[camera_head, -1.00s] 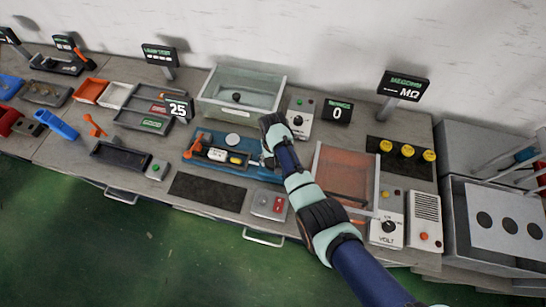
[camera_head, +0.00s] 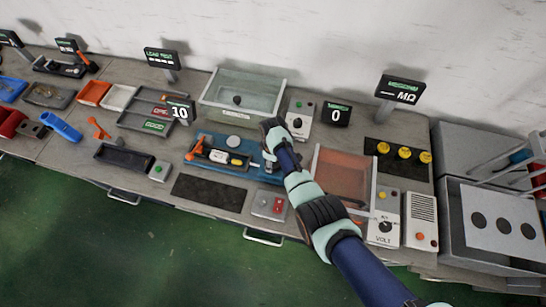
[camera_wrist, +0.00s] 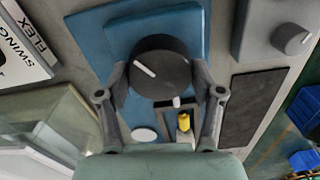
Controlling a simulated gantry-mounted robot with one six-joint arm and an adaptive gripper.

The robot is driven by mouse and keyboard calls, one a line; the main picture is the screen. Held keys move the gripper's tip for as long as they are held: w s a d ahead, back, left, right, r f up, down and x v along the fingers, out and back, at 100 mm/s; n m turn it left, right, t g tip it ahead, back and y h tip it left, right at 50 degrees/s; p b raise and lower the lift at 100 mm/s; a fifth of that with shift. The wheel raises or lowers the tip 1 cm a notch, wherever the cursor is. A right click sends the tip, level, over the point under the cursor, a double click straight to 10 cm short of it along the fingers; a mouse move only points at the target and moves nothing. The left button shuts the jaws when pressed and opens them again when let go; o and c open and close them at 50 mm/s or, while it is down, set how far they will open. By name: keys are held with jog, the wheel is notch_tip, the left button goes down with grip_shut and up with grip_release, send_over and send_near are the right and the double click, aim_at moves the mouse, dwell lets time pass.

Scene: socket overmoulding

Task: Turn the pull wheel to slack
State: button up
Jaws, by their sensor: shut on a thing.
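The pull wheel (camera_wrist: 172,58), a round black knob with a white pointer mark, sits on the blue fixture (camera_wrist: 100,28) in the wrist view. My gripper (camera_wrist: 160,78) is closed around it, one finger on each side. In the head view my gripper (camera_head: 269,163) is at the right end of the blue fixture (camera_head: 264,176), and my arm hides most of the wheel. A yellow part (camera_wrist: 184,122) and a white disc (camera_wrist: 144,134) lie on the fixture near the wheel.
A glass tank (camera_head: 243,90) stands behind the fixture, with a grey control box (camera_head: 300,118) to its right.

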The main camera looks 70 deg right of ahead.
jog(key=n, duration=0.5)
jog(key=shift+n+p, duration=0.3)
jog(key=n, duration=0.4)
jog(key=shift+n, duration=0.7)
jog(key=o, duration=1.2)
jog(key=shift+c, duration=0.2)
notch_tip(320, 180, up, 12)
